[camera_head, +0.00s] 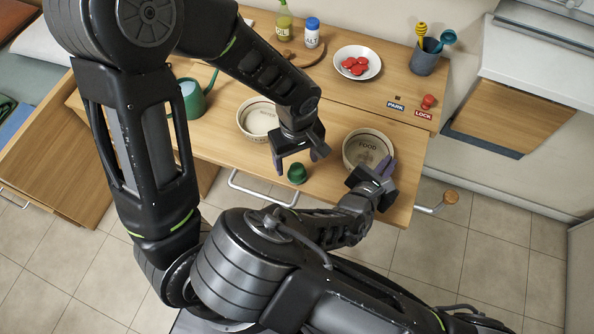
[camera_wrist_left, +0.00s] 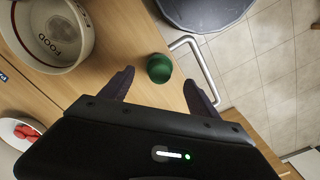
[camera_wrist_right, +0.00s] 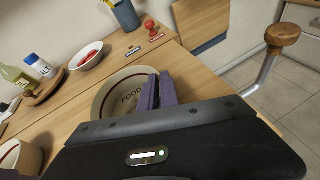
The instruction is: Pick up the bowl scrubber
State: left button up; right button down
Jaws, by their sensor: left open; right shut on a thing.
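The bowl scrubber, a small green rounded thing (camera_head: 297,173), stands on the wooden worktop near its front edge. In the left wrist view it (camera_wrist_left: 160,68) shows just beyond and between the two fingertips. My left gripper (camera_head: 298,162) is open and empty, close to the scrubber and pointing down at it; I see no contact. My right gripper (camera_head: 386,167) is shut on the near rim of the cream bowl marked FOOD (camera_head: 362,140). In the right wrist view its fingers (camera_wrist_right: 158,85) overlap that rim. The bowl rests on the worktop.
Another cream bowl (camera_head: 258,115) stands left of the scrubber, with a green watering can (camera_head: 196,98) further left. Behind are a white plate with red pieces (camera_head: 342,62), bottles and a utensil cup (camera_head: 425,62). A metal rail (camera_head: 250,190) runs along the front edge.

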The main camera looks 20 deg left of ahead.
aim_at(297, 168)
pick_arm(q)
jog(key=shift+f, duration=0.1)
notch_tip(297, 168, down, 5)
jog(key=shift+f, duration=0.1)
dwell(0.5)
jog(key=shift+c, duration=0.3)
grip_shut()
notch_tip(297, 168, up, 10)
jog(key=shift+r, duration=0.1)
dwell(1.0)
dwell(0.5)
